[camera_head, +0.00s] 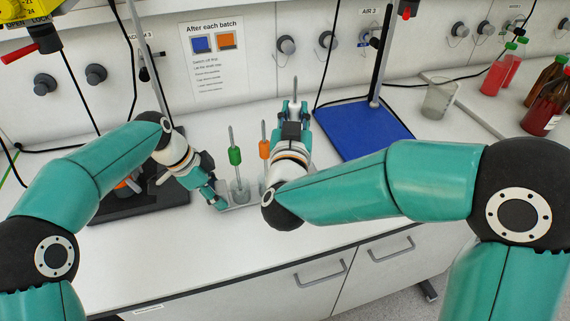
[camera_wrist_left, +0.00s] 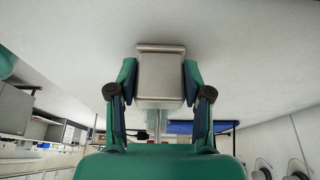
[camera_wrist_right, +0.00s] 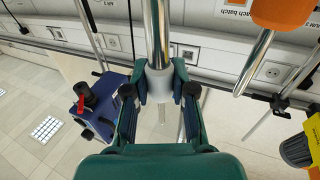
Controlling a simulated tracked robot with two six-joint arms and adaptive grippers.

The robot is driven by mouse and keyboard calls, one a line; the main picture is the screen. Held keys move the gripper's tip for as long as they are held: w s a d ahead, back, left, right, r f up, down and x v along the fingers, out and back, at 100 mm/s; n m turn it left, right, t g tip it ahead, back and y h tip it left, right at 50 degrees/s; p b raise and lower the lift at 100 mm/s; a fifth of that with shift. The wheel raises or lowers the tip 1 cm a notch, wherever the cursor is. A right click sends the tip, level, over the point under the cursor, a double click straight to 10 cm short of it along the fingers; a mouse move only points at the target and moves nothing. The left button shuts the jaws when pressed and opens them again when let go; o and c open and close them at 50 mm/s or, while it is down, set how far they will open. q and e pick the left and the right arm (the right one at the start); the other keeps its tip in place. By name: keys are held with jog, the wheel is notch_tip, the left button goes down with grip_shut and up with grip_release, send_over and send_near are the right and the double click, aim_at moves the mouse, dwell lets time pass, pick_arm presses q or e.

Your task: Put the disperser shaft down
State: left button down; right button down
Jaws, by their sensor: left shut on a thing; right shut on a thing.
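My left gripper (camera_head: 218,203) is shut on the left end of a small grey rack (camera_head: 239,207) on the bench. In the left wrist view the jaws grip a metal block (camera_wrist_left: 160,75). A shaft with a green collar (camera_head: 235,156) and one with an orange collar (camera_head: 265,149) stand upright at the rack. My right gripper (camera_head: 294,108) is shut on the grey collar of the disperser shaft (camera_wrist_right: 158,30), whose upper tip (camera_head: 295,84) shows in the head view. My right forearm hides the rack's right part and the shaft's lower end.
A stand with a blue base plate (camera_head: 360,132) is right of the right gripper. A beaker (camera_head: 438,98) and several bottles stand at the back right. A dark stand base (camera_head: 140,203) lies behind the left arm. The front bench strip is clear.

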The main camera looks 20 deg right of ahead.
notch_tip(320, 180, down, 8)
jog(key=shift+f, duration=0.1)
dwell(0.4)
jog(key=shift+f, duration=0.15)
jog(key=c, duration=1)
grip_release()
jog(key=shift+o, duration=0.2)
jog(key=shift+s+a, duration=0.1)
jog(key=shift+s, duration=0.05)
jog(key=v, duration=1.1)
jog(key=shift+s, duration=0.35)
jog(key=shift+a, duration=0.1)
pick_arm(q)
jog(key=shift+c, duration=2)
grip_release()
